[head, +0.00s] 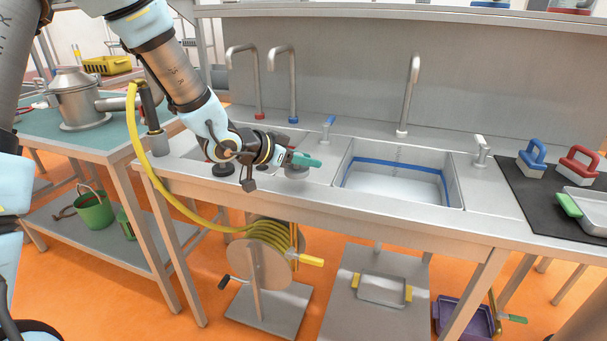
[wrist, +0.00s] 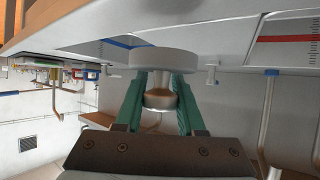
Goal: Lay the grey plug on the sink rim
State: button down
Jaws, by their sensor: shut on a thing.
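My gripper (head: 300,159) has teal fingers and is shut on the grey plug (head: 297,173). The plug is a pale grey disc with a metal knob. In the wrist view, the fingers close around the knob and the disc (wrist: 163,60) lies beyond the fingertips. In the head view, the plug is at the steel sink rim (head: 316,172), between the left basin and the right basin (head: 395,184). I cannot tell whether the disc touches the rim. The left basin is partly hidden by my arm.
Taps with red (head: 258,85), blue (head: 293,85) and white (head: 404,95) bases stand behind the basins. A blue-topped lever (head: 328,128) stands behind the plug. A dark round thing (head: 222,170) sits left of my gripper. A yellow hose (head: 165,190) hangs at the left.

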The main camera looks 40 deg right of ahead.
aim_at(306, 183)
jog(key=shift+f, duration=1.9)
jog(key=shift+f, duration=0.2)
jog(key=c, duration=0.5)
grip_release()
jog(key=shift+r, duration=0.25)
jog(key=v, duration=1.2)
jog(key=shift+b, duration=0.3)
